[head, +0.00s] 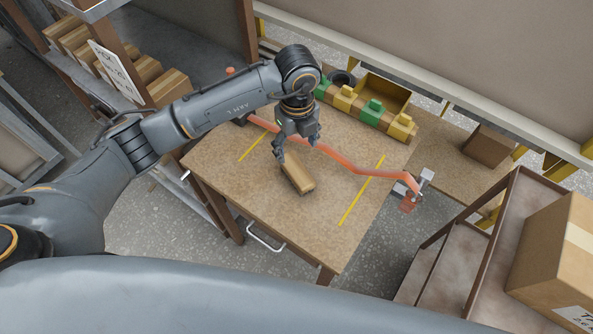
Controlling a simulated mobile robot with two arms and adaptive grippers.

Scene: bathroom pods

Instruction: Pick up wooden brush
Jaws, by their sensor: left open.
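The wooden brush (301,178) is a tan, block-shaped piece lying on the brown worktable (230,165), with a darker underside along its near edge. My left gripper (297,151) points down over the brush's far end, with its fingers spread. One finger is left of the brush and the other is to its right and behind. The far end of the brush is partly hidden by the gripper, and I cannot tell whether the fingers touch it. My right gripper is not in view.
An orange-red hose-like arm (343,168) crosses the table behind the brush. Green and yellow blocks (372,110) line the back edge. Yellow tape strips (361,190) mark the tabletop. A rack with a cardboard box (560,255) stands at right; shelved boxes (168,87) are at left.

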